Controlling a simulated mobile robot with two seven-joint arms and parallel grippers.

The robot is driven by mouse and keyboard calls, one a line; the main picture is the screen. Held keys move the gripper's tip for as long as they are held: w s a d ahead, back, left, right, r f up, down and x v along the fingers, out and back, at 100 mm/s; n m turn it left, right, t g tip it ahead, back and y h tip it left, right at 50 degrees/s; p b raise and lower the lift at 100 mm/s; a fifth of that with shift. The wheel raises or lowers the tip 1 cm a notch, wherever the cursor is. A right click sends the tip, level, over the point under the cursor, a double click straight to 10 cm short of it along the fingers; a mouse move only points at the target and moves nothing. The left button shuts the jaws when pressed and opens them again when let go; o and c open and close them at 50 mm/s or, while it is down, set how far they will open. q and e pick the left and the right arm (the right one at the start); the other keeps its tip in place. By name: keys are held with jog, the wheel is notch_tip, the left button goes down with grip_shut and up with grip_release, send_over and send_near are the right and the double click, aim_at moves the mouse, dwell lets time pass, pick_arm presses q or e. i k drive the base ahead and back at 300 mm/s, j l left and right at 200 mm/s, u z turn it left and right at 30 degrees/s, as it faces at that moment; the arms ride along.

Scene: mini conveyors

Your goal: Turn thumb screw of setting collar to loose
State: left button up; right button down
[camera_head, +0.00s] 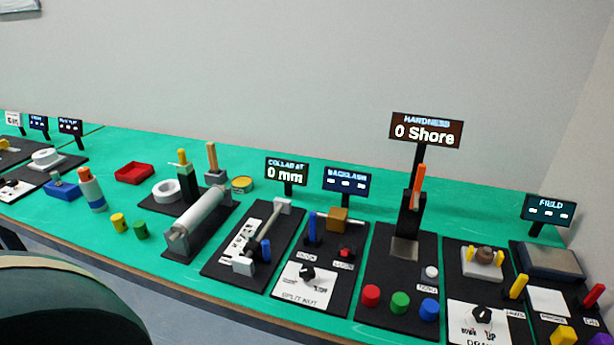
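The collar station is a black base (221,268) in the middle of the bench, with a display (287,170) reading "COLLAR AT 0 mm" behind it. A thin grey rod (266,226) runs between a far light end block (282,206) and a near one (243,266). A blue upright piece (266,250) stands by the near end of the rod. I cannot tell whether it is the thumb screw, and the collar is too small to make out. A white printed card (238,240) lies left of the rod. Neither of my grippers is in view.
Left is a roller station (197,219); right is the backlash station with a black knob (307,273). Further right stands the tall hardness post (410,205). Yellow (118,223) and green (140,230) cylinders stand on the green bench at left. A dark rounded shape (70,300) fills the lower left.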

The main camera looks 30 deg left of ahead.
aim_at(248, 235)
jog(key=u, duration=1.4)
